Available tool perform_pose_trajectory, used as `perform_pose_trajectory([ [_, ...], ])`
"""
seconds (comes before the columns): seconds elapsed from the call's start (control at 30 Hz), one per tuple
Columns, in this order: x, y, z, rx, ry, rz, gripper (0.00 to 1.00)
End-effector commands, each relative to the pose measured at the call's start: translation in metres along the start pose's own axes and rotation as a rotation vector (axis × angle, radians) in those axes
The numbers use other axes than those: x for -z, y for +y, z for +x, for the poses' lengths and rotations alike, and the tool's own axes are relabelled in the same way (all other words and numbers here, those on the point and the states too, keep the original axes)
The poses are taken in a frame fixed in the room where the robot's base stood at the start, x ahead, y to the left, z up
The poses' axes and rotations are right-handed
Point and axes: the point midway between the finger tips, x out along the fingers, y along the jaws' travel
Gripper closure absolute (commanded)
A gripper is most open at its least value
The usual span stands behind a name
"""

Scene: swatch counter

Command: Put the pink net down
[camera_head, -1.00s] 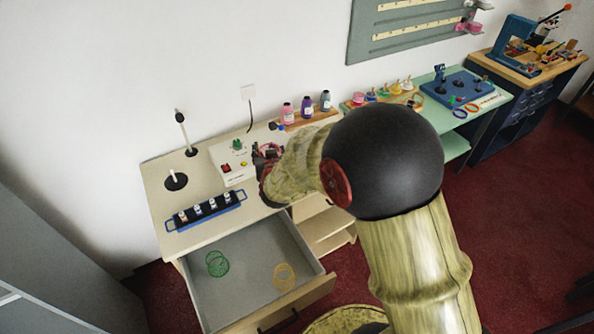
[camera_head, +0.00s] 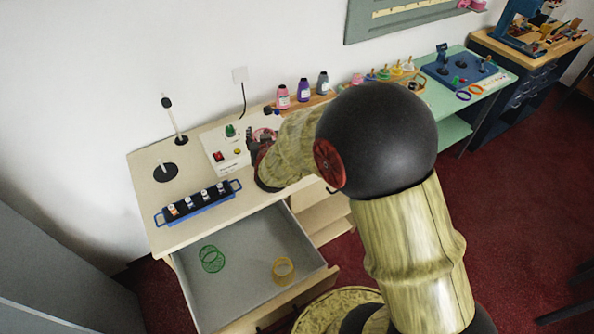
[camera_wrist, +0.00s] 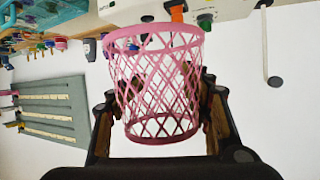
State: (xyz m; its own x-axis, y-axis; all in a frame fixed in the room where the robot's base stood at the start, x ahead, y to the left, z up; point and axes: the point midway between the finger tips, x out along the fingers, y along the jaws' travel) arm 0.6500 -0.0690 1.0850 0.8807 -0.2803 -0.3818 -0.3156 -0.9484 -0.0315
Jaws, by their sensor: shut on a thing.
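The pink net (camera_wrist: 155,85) is a lattice cylinder with a solid rim, seen close up in the wrist view. My gripper (camera_wrist: 160,95) is shut on it, with one finger on each side near its lower part. In the head view my gripper (camera_head: 258,150) is over the counter beside the white control box (camera_head: 228,153). There the net is mostly hidden by my gripper and arm, with only a bit of pink showing.
The open drawer (camera_head: 190,290) holds a green net (camera_head: 211,259) and a yellow net (camera_head: 283,270). A blue rack (camera_head: 198,203) of small vials, a post on a black base (camera_head: 166,172) and several bottles (camera_head: 303,90) stand on the counter (camera_head: 143,166).

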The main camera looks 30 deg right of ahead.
Motion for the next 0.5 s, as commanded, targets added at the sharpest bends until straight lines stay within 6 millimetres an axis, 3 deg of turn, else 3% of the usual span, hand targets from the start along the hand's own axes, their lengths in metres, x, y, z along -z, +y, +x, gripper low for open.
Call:
perform_pose_trajectory([
  [0.03, -0.013, 0.001, 0.005, 0.000, -0.001, 0.000, 0.64],
  [0.2, -0.037, 0.001, 0.015, 0.000, -0.001, 0.000, 0.64],
  [0.5, -0.049, 0.012, 0.028, -0.003, 0.000, 0.000, 0.64],
])
